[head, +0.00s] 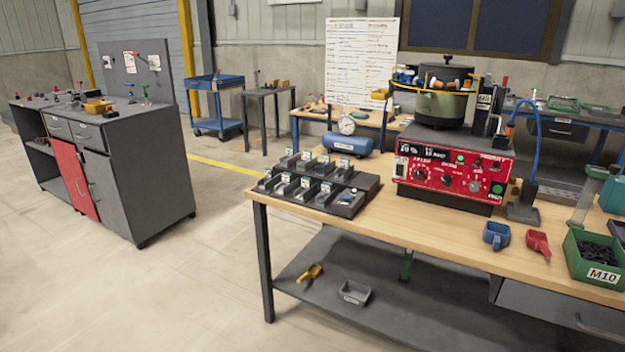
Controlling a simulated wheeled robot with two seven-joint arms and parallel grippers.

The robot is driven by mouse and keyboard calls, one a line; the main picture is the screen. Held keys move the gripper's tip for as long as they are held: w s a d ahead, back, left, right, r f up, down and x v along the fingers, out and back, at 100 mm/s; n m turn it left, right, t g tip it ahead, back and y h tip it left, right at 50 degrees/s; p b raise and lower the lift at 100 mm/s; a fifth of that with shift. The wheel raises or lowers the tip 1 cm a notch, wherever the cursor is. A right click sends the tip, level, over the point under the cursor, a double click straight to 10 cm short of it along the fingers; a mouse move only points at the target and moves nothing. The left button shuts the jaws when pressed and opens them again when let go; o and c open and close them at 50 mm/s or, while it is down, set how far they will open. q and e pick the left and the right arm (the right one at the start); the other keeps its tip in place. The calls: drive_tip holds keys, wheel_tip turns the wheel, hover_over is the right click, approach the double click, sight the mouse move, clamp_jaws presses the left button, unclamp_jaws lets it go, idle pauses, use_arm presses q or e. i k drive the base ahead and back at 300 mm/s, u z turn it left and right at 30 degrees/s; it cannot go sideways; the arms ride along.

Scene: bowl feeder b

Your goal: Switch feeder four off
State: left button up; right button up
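A dark panel (316,188) with two rows of small labelled units lies at the left end of the wooden workbench (418,226). The labels are too small to read, so I cannot tell which unit, if any, belongs to feeder four. A bowl feeder (441,104) with a dark green bowl stands on a red control box (452,172). The box has a display, several dark knobs, a lit green light and a green button at its right. I cannot read a feeder number on it. Neither of my grippers is in view.
A blue scoop (496,235), a red scoop (538,244) and a green M10 bin (592,256) occupy the bench's right side. A blue air tank (347,144) stands behind the panel. A grey cabinet (128,165) stands left, with clear floor between.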

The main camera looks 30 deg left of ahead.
sight(400, 167)
drive_tip(key=u, duration=0.75)
drive_tip(key=i, duration=0.6)
drive_tip(key=u, duration=0.9)
drive_tip(key=i, duration=0.9)
drive_tip(key=z, duration=0.7)
drive_tip(key=i, duration=0.6)
drive_tip(key=z, duration=0.45)
